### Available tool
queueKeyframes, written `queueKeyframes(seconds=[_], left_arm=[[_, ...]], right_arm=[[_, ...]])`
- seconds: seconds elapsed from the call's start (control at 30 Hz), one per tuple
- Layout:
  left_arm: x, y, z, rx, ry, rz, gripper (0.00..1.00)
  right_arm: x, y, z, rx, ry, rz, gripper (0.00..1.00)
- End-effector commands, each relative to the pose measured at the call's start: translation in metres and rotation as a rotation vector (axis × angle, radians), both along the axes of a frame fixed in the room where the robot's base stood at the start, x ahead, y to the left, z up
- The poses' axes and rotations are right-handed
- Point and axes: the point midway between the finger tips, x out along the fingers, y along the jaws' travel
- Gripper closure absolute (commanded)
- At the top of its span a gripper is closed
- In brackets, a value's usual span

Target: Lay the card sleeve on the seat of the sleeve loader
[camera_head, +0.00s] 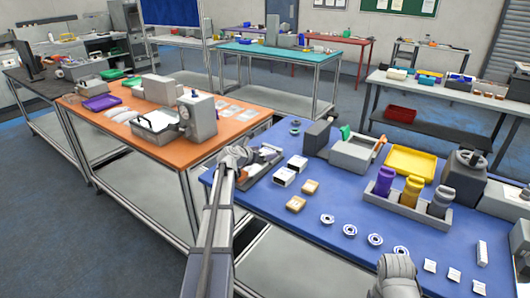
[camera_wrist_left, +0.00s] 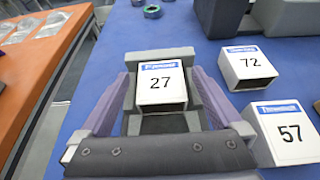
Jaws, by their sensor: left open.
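The card sleeve (camera_wrist_left: 161,80), a white open-ended box with a blue label strip and "27", lies on the grey sleeve loader (camera_wrist_left: 160,54) in the left wrist view. It rests between the loader's side walls, label up. In the head view the loader (camera_head: 262,168) is at the blue table's left edge, partly hidden by my left arm. My left gripper (camera_wrist_left: 162,90) is open, with a purple-grey finger on each side of the sleeve and visible gaps between; it also shows in the head view (camera_head: 254,163).
Sleeves "72" (camera_wrist_left: 247,64) and "57" (camera_wrist_left: 284,132) lie close on the right. Orange boxes (camera_head: 296,203), white rings (camera_head: 349,230), a bottle rack (camera_head: 412,208) and a yellow tray (camera_head: 410,162) are on the blue table (camera_head: 330,265). An orange table (camera_head: 185,155) stands at left.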

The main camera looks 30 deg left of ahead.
Motion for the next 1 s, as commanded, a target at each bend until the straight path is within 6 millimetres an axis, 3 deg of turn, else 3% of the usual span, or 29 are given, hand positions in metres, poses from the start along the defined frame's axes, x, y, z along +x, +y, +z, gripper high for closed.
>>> queueKeyframes(seconds=[0.2,0.5,1.0], left_arm=[[-0.047,0.002,0.022,0.0,0.0,0.002,0.0],[-0.091,0.006,0.039,0.0,0.0,0.001,0.0],[-0.101,0.008,0.042,0.0,0.0,0.0,0.0]], right_arm=[[0.0,0.0,0.022,0.0,0.0,0.0,0.5],[0.0,0.0,0.039,0.0,0.0,0.0,0.5],[0.0,0.0,0.042,0.0,0.0,0.0,0.5]])
